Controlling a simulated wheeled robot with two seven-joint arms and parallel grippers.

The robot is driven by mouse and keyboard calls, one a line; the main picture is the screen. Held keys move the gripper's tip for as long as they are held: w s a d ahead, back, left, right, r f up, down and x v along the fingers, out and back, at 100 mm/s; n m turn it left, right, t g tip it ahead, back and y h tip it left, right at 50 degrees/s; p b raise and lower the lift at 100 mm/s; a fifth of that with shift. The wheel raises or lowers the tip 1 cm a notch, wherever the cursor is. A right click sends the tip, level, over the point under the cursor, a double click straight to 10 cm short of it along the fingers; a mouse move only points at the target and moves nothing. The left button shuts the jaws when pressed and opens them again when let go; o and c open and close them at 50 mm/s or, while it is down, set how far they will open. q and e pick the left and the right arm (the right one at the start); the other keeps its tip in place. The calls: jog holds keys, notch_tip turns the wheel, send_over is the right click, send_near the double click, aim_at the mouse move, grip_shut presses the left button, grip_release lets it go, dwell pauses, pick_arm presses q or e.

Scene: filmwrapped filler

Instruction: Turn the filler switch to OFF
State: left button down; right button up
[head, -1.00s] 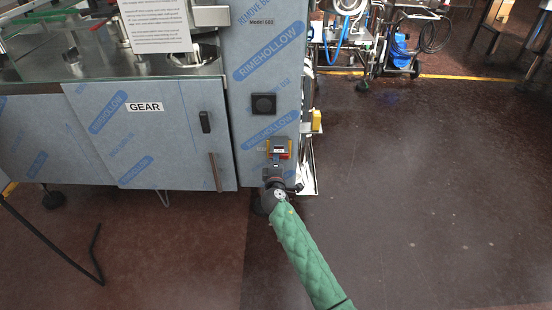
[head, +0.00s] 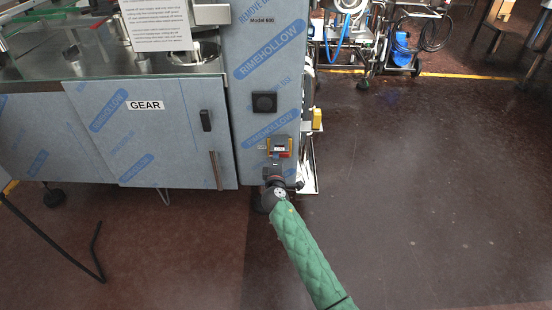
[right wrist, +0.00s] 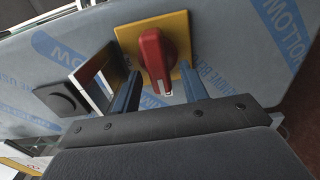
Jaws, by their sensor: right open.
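The filler switch is a red rotary handle (right wrist: 156,58) on a yellow plate (right wrist: 182,30), set on the filler's film-wrapped blue-grey panel. In the head view the switch's yellow plate (head: 268,145) shows low on the panel, mostly hidden behind my right gripper (head: 276,163). In the right wrist view my right gripper (right wrist: 160,92) is open, with one finger on each side of the red handle's lower end. I cannot tell whether the fingers touch it. My left gripper is not in view.
A black square fitting (head: 264,104) sits above the switch, and it also shows in the right wrist view (right wrist: 62,98). A door marked GEAR (head: 150,135) is to the left. A yellow box (head: 317,118) sticks out at the panel's right side. The floor (head: 430,190) to the right is clear.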

pick_arm(q)
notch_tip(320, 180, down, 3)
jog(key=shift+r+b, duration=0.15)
jog(key=shift+b, duration=0.15)
pick_arm(e)
jog(key=s, duration=0.7)
jog(key=shift+s, duration=0.4)
